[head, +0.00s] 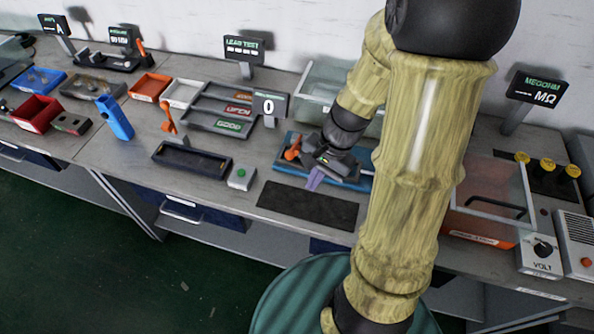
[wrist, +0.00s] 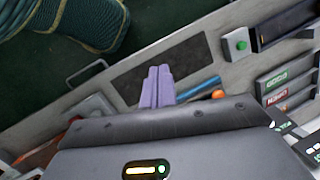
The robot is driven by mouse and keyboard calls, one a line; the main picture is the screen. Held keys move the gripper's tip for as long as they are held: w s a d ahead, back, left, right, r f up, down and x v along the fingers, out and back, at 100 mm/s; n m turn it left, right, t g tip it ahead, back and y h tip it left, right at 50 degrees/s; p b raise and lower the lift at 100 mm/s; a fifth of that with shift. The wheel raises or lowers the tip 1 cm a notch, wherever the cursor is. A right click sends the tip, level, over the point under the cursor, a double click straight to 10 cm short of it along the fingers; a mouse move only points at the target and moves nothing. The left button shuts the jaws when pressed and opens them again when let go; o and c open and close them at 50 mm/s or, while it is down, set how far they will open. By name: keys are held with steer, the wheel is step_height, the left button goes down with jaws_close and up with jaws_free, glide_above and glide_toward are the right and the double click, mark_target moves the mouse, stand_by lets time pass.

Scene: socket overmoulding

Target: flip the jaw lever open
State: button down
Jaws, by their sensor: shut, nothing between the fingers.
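My gripper (head: 315,179) has purple fingers, pressed together and empty, pointing down over the front part of a blue fixture (head: 285,166). An orange lever (head: 293,150) stands tilted on this fixture, just left of my gripper. In the wrist view the shut fingers (wrist: 158,84) show over the bench, and the rounded orange lever end (wrist: 217,94) shows to their right, apart from them. The rest of the lever and much of the fixture are hidden behind my gripper and wrist. Whether any jaw there is open or closed cannot be told.
A dark mat (head: 308,205) lies in front of the fixture. A clear-walled orange-based box (head: 480,237) stands right. The mat is bare.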

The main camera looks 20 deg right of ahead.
mark_target(295, 147)
steer(key=w+d+f+m+t+y+b, duration=0.2)
steer(key=w+f+m+y+b, duration=0.35)
steer(key=f+m, duration=0.2)
steer(key=w+d+f+m+t+y+b, duration=0.2)
steer(key=w+d+f+m+t+b, duration=0.1)
steer(key=m, duration=0.5)
steer(key=w+d+t+b, duration=0.1)
steer(key=w+d+t, duration=0.1)
steer(key=d+t, duration=0.1)
steer(key=shift+w+d+b, duration=0.4)
steer(key=shift+y, duration=0.25)
steer(key=x, duration=1)
steer(key=shift+w, duration=0.1)
steer(key=shift+d+r, duration=0.15)
steer(key=shift+r, duration=0.05)
